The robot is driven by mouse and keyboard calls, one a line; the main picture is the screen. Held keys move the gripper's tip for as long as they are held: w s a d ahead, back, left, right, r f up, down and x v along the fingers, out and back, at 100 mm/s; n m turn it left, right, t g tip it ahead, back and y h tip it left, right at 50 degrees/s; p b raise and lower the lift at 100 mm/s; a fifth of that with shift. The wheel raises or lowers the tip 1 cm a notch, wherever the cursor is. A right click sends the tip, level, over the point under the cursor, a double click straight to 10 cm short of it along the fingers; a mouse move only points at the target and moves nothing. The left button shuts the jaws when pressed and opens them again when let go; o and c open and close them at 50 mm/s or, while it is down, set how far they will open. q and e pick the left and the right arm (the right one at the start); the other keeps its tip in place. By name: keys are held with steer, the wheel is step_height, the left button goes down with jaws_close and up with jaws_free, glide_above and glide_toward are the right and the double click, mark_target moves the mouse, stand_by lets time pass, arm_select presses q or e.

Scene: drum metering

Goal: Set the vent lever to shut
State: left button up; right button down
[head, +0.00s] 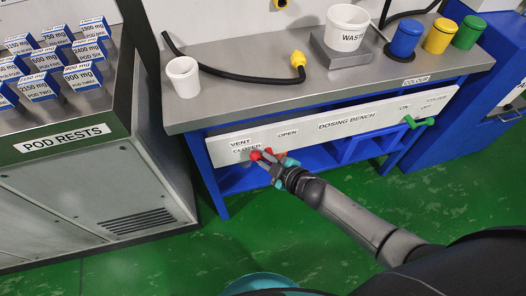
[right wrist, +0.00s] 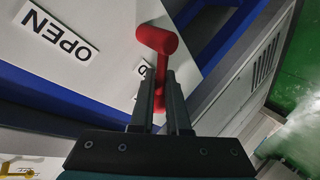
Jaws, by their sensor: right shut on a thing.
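The red vent lever (head: 256,155) is on the white front panel of the dosing bench, at the left end by the VENT and CLOSED labels. The OPEN label (head: 288,133) is to its right. My right gripper (head: 270,161) is at the lever. In the right wrist view the lever's red round end (right wrist: 156,40) shows beyond the fingertips, and its stem runs down between the two fingers (right wrist: 160,88), which are shut on it. The fingers hide part of the stem and partly cover a label beside it. My left gripper is not in view.
A green lever (head: 419,122) is at the panel's right end. The bench top (head: 235,103) holds a white cup (head: 184,76), a black hose with a yellow end (head: 298,62), a WASTE tub (head: 345,28) and coloured cups. The POD RESTS cabinet (head: 85,185) stands at left.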

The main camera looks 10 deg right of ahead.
steer(key=shift+a+f+n+h+p, duration=0.4)
steer(key=shift+n+h+p, duration=0.3)
steer(key=shift+h, duration=0.1)
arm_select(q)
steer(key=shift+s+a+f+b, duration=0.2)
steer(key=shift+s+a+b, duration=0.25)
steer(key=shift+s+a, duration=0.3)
arm_select(e)
steer(key=shift+s+a+f+n+g+h, duration=0.1)
steer(key=shift+f+n+g+h, duration=0.05)
steer(key=shift+f+n+h, duration=0.7)
steer(key=shift+a+f+n+g+h, duration=0.15)
steer(key=shift+f+n+h, duration=0.35)
steer(key=shift+n+h, duration=0.55)
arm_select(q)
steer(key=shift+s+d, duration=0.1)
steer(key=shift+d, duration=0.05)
arm_select(e)
steer(key=c, duration=1.2)
jaws_free()
steer(key=shift+o, duration=0.2)
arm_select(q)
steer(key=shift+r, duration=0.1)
arm_select(e)
steer(key=shift+r, duration=0.15)
